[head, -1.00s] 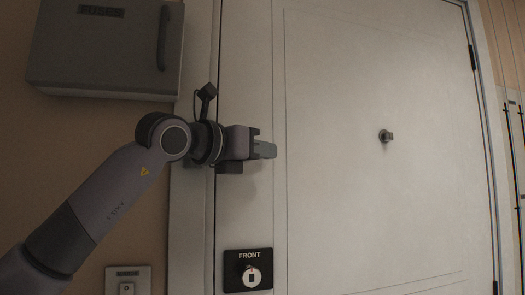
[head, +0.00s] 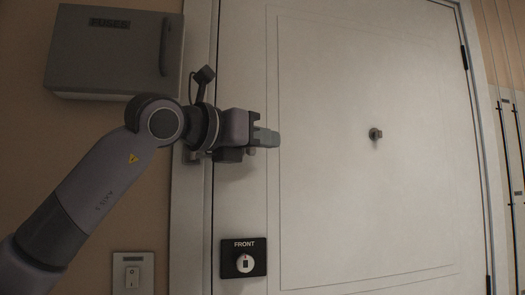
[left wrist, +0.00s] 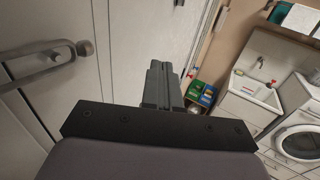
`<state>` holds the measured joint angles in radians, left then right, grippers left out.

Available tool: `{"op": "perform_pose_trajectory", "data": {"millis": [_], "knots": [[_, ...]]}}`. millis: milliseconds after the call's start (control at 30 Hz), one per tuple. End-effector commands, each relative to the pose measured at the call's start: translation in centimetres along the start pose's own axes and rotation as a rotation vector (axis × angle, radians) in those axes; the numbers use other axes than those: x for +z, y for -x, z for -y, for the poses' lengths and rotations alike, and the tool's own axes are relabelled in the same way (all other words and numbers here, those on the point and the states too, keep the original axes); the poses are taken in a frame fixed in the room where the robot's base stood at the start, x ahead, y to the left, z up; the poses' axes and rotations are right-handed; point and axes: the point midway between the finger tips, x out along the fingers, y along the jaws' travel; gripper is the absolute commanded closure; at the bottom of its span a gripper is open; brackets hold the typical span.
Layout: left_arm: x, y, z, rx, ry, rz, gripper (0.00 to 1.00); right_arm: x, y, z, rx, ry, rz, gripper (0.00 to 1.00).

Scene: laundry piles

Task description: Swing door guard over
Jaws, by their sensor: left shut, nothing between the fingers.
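The pale door (head: 350,210) fills the middle and right of the head view and looks shut. My left gripper (head: 268,138) is shut and empty, in front of the door's left edge, pointing right. Its closed fingers (left wrist: 158,88) also show in the left wrist view. A metal bar fitting (left wrist: 40,62) with a rounded end, apparently the door guard, is at the left of that view, apart from the fingers. In the head view my wrist hides most of the area where the guard sits. My right gripper is not in view.
A grey fuse box (head: 115,55) hangs upper left. A FRONT lock plate (head: 243,258) is low on the door, and a small knob (head: 375,134) is at its middle. A light switch (head: 132,274) is lower left. A washing machine (left wrist: 298,143) and sink (left wrist: 252,92) stand in the wrist view.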

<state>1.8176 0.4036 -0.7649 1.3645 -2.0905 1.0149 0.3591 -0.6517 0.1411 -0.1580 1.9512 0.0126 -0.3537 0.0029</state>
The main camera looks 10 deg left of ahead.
Motion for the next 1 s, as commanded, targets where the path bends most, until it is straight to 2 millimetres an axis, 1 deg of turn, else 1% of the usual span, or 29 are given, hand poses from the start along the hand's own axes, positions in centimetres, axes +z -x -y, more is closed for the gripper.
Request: {"op": "perform_pose_trajectory", "data": {"millis": [33, 100, 200, 333, 500, 1000], "knots": [[-0.5, 0.7, 1.0, 0.001, -0.004, 0.001, 1.00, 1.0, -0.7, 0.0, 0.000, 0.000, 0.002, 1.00], [-0.5, 1.4, 2.3, 0.001, -0.002, 0.000, 1.00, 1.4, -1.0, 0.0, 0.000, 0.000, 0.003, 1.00], [-0.4, 2.3, 3.7, 0.002, -0.002, 0.000, 1.00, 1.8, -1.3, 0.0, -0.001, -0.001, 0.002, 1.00], [-0.2, 3.0, 4.8, 0.003, 0.001, -0.001, 1.00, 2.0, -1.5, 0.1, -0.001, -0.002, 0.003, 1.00], [-0.1, 3.4, 5.3, 0.004, 0.002, -0.003, 1.00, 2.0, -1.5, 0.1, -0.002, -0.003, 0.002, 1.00], [-0.1, 3.3, 5.3, 0.003, 0.003, -0.003, 1.00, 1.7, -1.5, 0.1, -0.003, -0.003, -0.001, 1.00]]}}
